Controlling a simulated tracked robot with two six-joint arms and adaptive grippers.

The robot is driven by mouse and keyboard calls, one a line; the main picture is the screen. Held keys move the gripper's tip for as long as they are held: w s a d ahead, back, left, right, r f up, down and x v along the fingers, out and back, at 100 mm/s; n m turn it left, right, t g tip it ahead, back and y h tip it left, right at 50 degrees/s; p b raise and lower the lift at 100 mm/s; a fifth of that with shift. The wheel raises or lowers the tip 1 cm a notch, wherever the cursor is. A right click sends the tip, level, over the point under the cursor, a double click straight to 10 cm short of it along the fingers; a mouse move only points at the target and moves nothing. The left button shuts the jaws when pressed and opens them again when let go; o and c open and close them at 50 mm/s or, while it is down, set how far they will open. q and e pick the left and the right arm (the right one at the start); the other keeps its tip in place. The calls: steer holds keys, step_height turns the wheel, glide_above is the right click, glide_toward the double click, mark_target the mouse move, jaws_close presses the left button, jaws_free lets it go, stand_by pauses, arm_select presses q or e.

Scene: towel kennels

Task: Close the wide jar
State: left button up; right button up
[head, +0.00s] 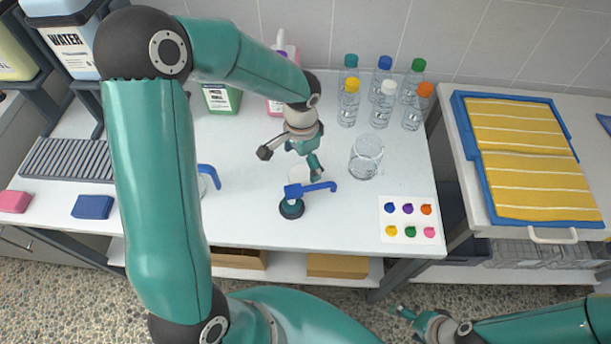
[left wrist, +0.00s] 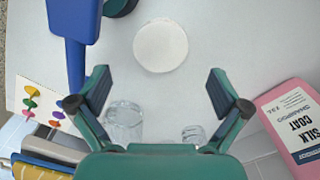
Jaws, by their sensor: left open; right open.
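The wide jar is a clear, open glass jar (head: 366,157) standing upright on the white table, right of my left gripper. It also shows in the left wrist view (left wrist: 124,120). A round white disc, which looks like a lid, lies on the table (left wrist: 161,45); in the head view it is partly hidden under my left gripper (head: 297,173). My left gripper (head: 290,161) is open and empty above the table, its fingers (left wrist: 160,90) apart, with the disc ahead of them. My right gripper (head: 409,324) is open and empty, low in front of the table.
A blue-handled tool on a dark round base (head: 291,209) stands close in front of the disc. Several capped bottles (head: 388,90) stand behind the jar. A paint card (head: 408,219) lies at the front right. A blue tray with yellow towels (head: 530,160) is on the right table.

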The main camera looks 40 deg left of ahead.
mark_target(301, 176)
arm_select(q)
steer(key=shift+f, duration=0.15)
step_height(301, 176, down, 5)
steer(key=shift+s+a+p, duration=0.1)
steer(key=shift+p, duration=0.25)
steer(key=c, duration=0.7)
